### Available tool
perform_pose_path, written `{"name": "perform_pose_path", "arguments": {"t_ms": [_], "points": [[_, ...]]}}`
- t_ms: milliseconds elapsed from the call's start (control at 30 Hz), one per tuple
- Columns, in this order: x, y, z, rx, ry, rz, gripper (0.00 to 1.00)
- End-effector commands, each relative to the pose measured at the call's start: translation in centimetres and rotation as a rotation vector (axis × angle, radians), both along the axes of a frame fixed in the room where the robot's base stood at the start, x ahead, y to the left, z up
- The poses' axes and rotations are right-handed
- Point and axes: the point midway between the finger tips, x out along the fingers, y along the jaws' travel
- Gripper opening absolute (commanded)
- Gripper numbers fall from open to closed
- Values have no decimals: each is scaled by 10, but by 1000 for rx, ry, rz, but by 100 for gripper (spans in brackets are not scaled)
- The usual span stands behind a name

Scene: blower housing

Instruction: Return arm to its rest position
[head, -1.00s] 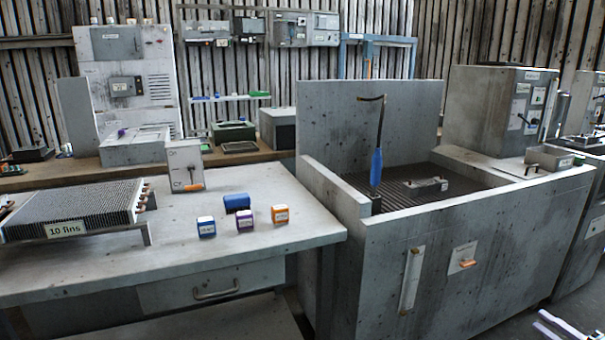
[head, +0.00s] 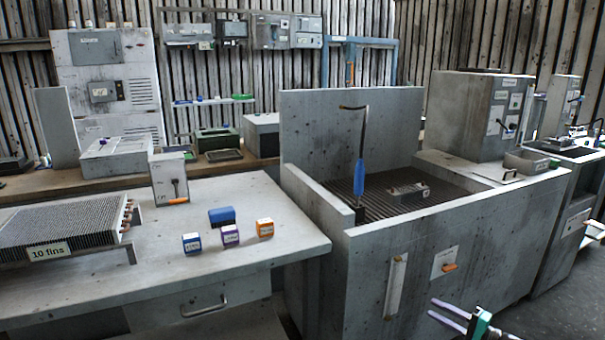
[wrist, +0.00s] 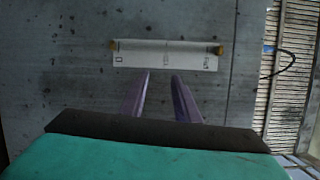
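My gripper (head: 447,312) shows at the bottom right of the head view, in front of the grey wash-basin-like housing. Its two purple-grey fingers are spread apart with nothing between them. In the wrist view the fingers of my gripper (wrist: 160,98) also stand apart and empty. Beyond them is a grey concrete-like panel bearing a white plate (wrist: 167,55) with yellowish ends. The rest of my arm is mostly out of view.
The grey basin (head: 440,255) with a slatted floor fills the centre right. A blue-handled tool (head: 359,178) stands in it. A workbench (head: 130,285) on the left holds a finned block (head: 65,220) and several small boxes (head: 230,234). Open floor (head: 560,300) lies at the lower right.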

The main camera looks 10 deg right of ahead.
Motion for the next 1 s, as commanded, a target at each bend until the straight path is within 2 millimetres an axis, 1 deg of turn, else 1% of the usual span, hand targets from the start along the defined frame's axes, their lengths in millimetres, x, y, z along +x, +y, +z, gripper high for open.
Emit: {"name": "perform_pose_path", "arguments": {"t_ms": [33, 167, 200, 267, 300, 467, 500, 567, 600, 667, 700, 767, 800, 867, 1000], "points": [[7, 23, -1, 4, 14, 32, 29], [21, 76, -15, 5, 53, 109, 29], [24, 92, -20, 4, 67, 133, 29], [27, 117, -27, 0, 90, 169, 29], [28, 134, -32, -3, 104, 194, 29], [28, 200, -53, -23, 173, 293, 29], [26, 217, -58, -29, 192, 319, 29], [23, 242, -67, -40, 220, 358, 29], [19, 258, -72, -48, 238, 383, 29], [13, 281, -80, -62, 268, 423, 29], [9, 297, -86, -72, 289, 449, 29], [1, 320, -94, -89, 319, 488, 29], [-6, 335, -100, -100, 340, 516, 29], [-17, 357, -108, -121, 372, 557, 29], [-47, 404, -127, -175, 446, 654, 29]]}}
